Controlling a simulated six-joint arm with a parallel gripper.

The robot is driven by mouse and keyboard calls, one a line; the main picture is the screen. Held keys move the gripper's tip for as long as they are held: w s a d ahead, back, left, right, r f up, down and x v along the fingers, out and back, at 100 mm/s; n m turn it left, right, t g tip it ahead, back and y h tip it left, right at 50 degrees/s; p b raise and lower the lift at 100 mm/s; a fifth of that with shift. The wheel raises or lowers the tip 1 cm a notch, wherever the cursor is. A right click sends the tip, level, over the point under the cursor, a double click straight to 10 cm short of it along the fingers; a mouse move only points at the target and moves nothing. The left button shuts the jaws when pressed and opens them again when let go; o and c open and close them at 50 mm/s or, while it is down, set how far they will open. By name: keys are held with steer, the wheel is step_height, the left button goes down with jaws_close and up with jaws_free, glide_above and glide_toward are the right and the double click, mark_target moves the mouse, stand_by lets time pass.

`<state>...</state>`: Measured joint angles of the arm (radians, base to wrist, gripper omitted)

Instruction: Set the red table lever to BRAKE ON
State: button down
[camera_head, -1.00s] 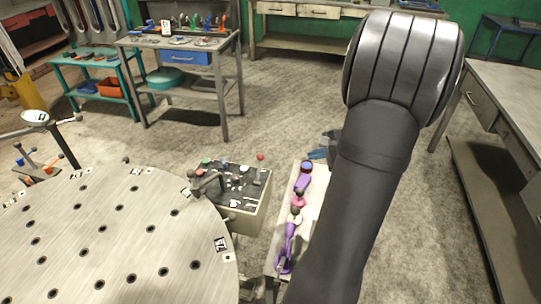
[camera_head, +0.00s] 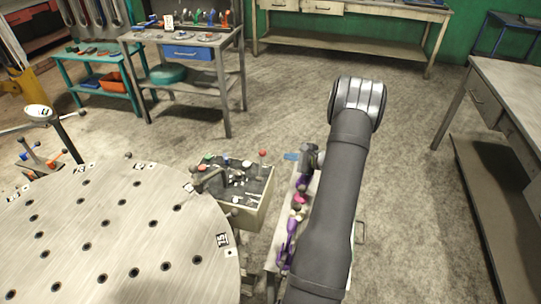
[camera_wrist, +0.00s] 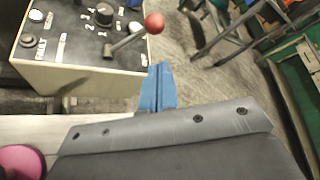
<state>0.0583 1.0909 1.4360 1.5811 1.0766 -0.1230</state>
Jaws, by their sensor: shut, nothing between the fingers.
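The control box (camera_head: 245,212) stands beside the round perforated table. Its red-knobbed lever (camera_head: 262,155) rises at the far right corner of its dark panel. In the wrist view the lever's red ball (camera_wrist: 154,23) sits on a grey shaft that runs down-left to the panel. My gripper (camera_head: 287,156) is just right of the lever in the head view, with blue fingers. In the wrist view my gripper (camera_wrist: 160,68) is shut and empty. Its tips appear below the red ball in the picture, with a visible gap. I cannot read any BRAKE ON label.
The panel also carries a black knob (camera_wrist: 104,15), switches and buttons near the lever. The round steel table (camera_head: 110,235) lies to the left. A narrow bench with purple tools (camera_head: 290,240) stands right of the box, partly behind my arm. Open floor (camera_head: 290,100) lies beyond.

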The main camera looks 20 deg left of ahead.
mark_target(261, 164)
steer(key=shift+a+f, duration=0.1)
steer(key=shift+f, duration=0.05)
steer(key=x, duration=1)
